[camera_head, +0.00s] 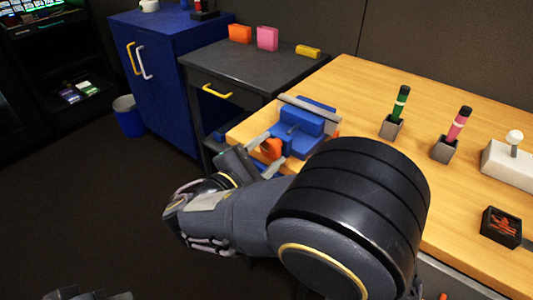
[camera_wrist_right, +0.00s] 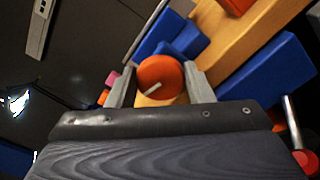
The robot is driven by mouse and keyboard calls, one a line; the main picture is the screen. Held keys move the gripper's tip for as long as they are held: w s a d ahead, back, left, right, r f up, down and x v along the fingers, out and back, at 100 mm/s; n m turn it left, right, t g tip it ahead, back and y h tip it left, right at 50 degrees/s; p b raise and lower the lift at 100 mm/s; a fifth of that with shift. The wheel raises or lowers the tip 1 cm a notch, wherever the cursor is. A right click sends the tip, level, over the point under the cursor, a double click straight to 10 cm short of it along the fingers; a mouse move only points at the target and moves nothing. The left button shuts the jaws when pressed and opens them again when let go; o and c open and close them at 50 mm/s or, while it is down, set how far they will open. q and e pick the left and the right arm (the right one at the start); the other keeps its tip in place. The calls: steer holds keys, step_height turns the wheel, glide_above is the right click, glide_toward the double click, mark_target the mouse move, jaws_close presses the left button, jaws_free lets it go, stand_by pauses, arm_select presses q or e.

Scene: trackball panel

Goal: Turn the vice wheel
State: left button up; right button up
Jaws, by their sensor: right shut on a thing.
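A blue vice (camera_head: 300,125) with grey jaws sits on the left corner of the wooden workbench. Its orange wheel (camera_head: 270,149) is at the near left side of the vice. My right gripper (camera_head: 257,160) is at this wheel. In the right wrist view the orange wheel (camera_wrist_right: 160,76) lies between the two grey fingers of the gripper (camera_wrist_right: 162,90), and the gripper is shut on it. The blue vice body (camera_wrist_right: 175,40) shows behind the wheel. My forearm covers part of the bench in the head view.
The wooden workbench (camera_head: 370,85) holds a green-handled tool (camera_head: 400,103), a pink-handled tool (camera_head: 459,123), a white trackball or joystick panel (camera_head: 508,160) and a black tray (camera_head: 501,227). A dark side table (camera_head: 255,65) and a blue cabinet (camera_head: 180,50) stand behind on the left.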

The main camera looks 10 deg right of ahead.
steer(key=m+b, duration=0.2)
steer(key=m, duration=0.1)
steer(key=m+b, duration=0.1)
steer(key=m, duration=0.1)
steer(key=shift+f, duration=0.3)
steer(key=shift+s+m+b, duration=0.1)
steer(key=shift+m+b, duration=0.6)
steer(key=shift+m, duration=0.6)
steer(key=shift+r+m, duration=0.15)
steer(key=shift+m, duration=0.15)
steer(key=o, duration=0.9)
steer(key=shift+a, duration=0.1)
steer(key=shift+o, duration=0.3)
steer(key=shift+f, duration=0.2)
